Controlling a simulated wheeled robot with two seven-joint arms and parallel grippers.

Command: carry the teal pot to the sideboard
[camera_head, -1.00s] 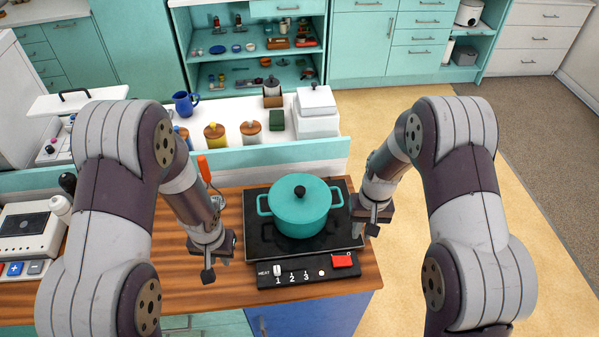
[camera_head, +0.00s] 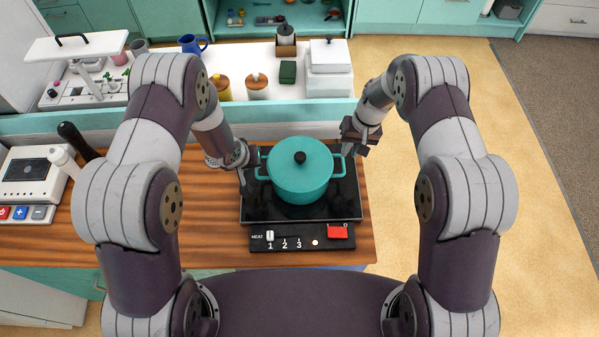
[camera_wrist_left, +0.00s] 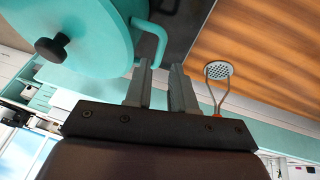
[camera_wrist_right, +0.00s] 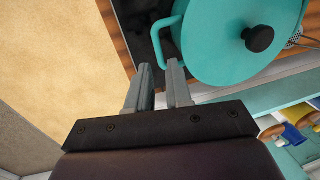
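The teal pot (camera_head: 302,185), with its lid and black knob on, stands upright on a black hot plate (camera_head: 256,210). My left gripper (camera_head: 244,178) is at the pot's left handle. In the left wrist view the fingers (camera_wrist_left: 161,72) are apart, with the handle (camera_wrist_left: 160,40) just off their tips. My right gripper (camera_head: 350,152) is by the right handle. In the right wrist view its fingers (camera_wrist_right: 158,70) are apart, close to that handle (camera_wrist_right: 160,42). I cannot tell whether either gripper touches a handle. I cannot tell which furniture is the sideboard.
The hot plate sits on a wooden counter (camera_head: 205,235). A white device (camera_head: 30,172) and black-handled item stand left. Open floor (camera_head: 440,70) lies right.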

